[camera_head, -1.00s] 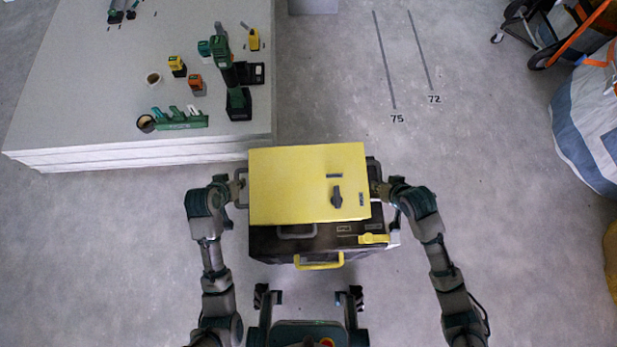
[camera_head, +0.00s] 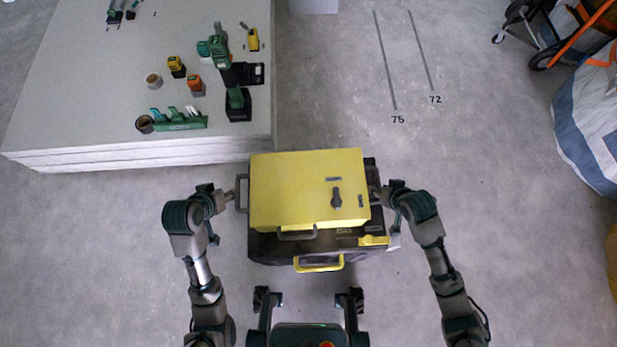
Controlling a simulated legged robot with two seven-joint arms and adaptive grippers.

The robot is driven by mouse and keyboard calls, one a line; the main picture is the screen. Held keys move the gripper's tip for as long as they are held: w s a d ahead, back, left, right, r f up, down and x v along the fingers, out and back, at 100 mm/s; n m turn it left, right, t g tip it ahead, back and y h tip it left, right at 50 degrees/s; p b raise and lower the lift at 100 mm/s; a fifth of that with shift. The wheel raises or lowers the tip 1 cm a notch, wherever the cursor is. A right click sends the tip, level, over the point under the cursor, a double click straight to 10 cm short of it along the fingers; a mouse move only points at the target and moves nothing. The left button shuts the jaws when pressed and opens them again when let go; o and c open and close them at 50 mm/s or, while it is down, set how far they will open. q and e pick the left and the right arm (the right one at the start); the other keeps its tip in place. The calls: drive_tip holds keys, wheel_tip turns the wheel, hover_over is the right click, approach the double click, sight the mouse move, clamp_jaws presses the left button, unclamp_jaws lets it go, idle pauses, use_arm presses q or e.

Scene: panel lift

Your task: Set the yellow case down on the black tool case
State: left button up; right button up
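The yellow case (camera_head: 300,190) lies over the black tool case (camera_head: 270,247), covering most of its top. Its near edge shows as a thin front face with a grey handle (camera_head: 297,235). Whether it fully touches the black case cannot be told from above. The black case's yellow handle (camera_head: 319,266) and yellow latch (camera_head: 373,241) stick out at the near side. My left gripper (camera_head: 230,194) is beside the yellow case's left grey handle (camera_head: 242,194); its finger opening is unclear. My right gripper (camera_head: 379,193) is at the case's right side, its fingers partly hidden.
A pale stacked-panel platform (camera_head: 80,110) stands at the upper left, holding a green drill (camera_head: 228,75), tape rolls and several small tools. A cart (camera_head: 540,40) and a white-blue bag (camera_head: 590,125) are at the right.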

drive_tip(key=shift+s+r, duration=0.15)
drive_tip(key=shift+r, duration=0.15)
use_arm(q)
drive_tip(key=v, duration=0.3)
drive_tip(key=shift+s+r, duration=0.1)
drive_tip(key=shift+r, duration=0.1)
use_arm(e)
drive_tip(key=v, duration=1.1)
drive_tip(key=shift+d, duration=0.15)
drive_tip(key=shift+r, duration=0.1)
